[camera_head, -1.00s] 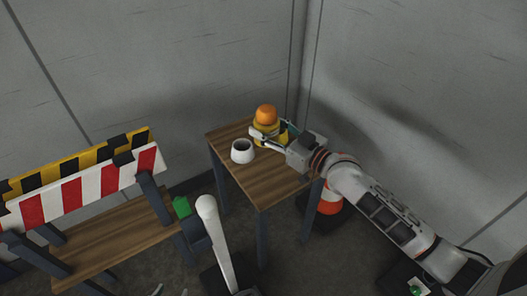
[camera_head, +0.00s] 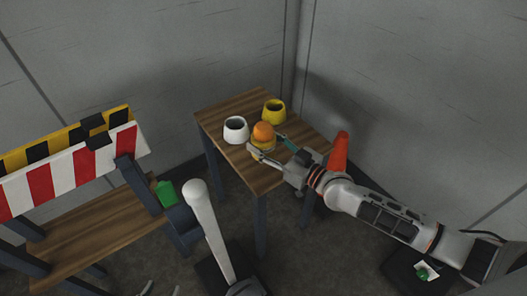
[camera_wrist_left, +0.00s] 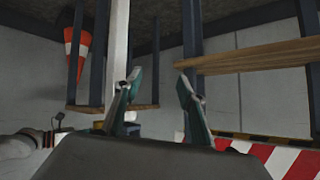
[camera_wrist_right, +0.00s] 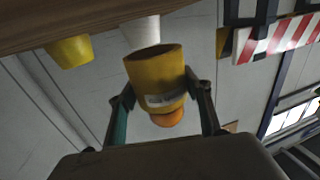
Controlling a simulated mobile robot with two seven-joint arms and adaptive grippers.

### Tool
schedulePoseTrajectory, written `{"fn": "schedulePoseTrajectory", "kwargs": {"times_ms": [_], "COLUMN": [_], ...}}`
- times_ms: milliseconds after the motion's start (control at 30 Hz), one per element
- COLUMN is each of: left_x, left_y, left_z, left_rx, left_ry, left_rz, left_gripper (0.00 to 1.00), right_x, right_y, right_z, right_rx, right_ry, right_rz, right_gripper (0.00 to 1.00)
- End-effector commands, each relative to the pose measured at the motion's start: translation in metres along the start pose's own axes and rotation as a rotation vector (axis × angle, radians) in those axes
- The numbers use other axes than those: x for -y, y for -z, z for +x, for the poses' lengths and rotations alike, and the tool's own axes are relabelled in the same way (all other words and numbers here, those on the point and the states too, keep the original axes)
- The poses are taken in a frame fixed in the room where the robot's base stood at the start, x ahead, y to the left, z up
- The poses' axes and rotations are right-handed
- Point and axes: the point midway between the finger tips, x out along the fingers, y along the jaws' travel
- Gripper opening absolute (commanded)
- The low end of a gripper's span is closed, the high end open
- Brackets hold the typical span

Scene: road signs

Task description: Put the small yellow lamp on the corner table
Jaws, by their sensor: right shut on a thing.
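The small yellow lamp (camera_head: 263,133) has a yellow base and an orange dome. My right gripper (camera_head: 269,150) is shut on its base. In the right wrist view the lamp (camera_wrist_right: 156,78) appears dome down, between both fingers (camera_wrist_right: 162,100), with its base apart from the wooden top. In the head view it overlaps the front part of the corner table (camera_head: 225,112); its exact height is unclear. My left gripper (camera_wrist_left: 158,90) is open and empty in its wrist view; only its fingertips show at the bottom of the head view.
A white pot (camera_head: 236,129) and a yellow pot (camera_head: 273,110) stand on the table. An orange cone (camera_head: 339,152) is right of it. A striped barrier (camera_head: 70,170) and a lower wooden bench (camera_head: 85,235) are at left. A white post (camera_head: 210,230) stands in front.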

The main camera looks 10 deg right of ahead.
Motion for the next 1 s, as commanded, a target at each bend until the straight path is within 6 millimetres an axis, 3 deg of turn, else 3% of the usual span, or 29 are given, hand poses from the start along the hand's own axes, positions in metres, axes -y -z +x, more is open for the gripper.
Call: {"fn": "schedulePoseTrajectory", "kwargs": {"times_ms": [233,433,700,733,767,800,1000], "left_x": [-0.01,-0.007,-0.007,-0.007,-0.007,-0.007,-0.007], "left_y": [-0.013,0.004,-0.001,0.0,0.0,0.0,0.001], "left_z": [0.004,0.003,0.004,0.004,0.004,0.004,0.004], "left_rx": [0.012,-0.016,-0.009,-0.011,-0.011,-0.011,-0.012], "left_ry": [-0.023,-0.02,-0.02,-0.019,-0.019,-0.019,-0.017], "left_rz": [0.003,0.011,0.005,0.005,0.005,0.004,0.001], "left_gripper": [0.4,0.4,0.4,0.4,0.4,0.4,0.4], "right_x": [0.0,0.0,0.0,0.0,0.0,0.0,0.0], "right_y": [-0.042,-0.039,-0.044,-0.044,-0.044,-0.043,-0.043], "right_z": [-0.001,0.0,0.0,-0.001,0.0,0.0,0.0], "right_rx": [0.009,0.0,0.001,0.002,0.002,0.002,0.001], "right_ry": [0.0,-0.001,-0.001,0.0,0.0,0.0,0.0], "right_rz": [0.005,0.001,0.002,0.001,0.0,0.0,0.0], "right_gripper": [0.2,0.2,0.2,0.54,0.62,0.66,0.66]}}
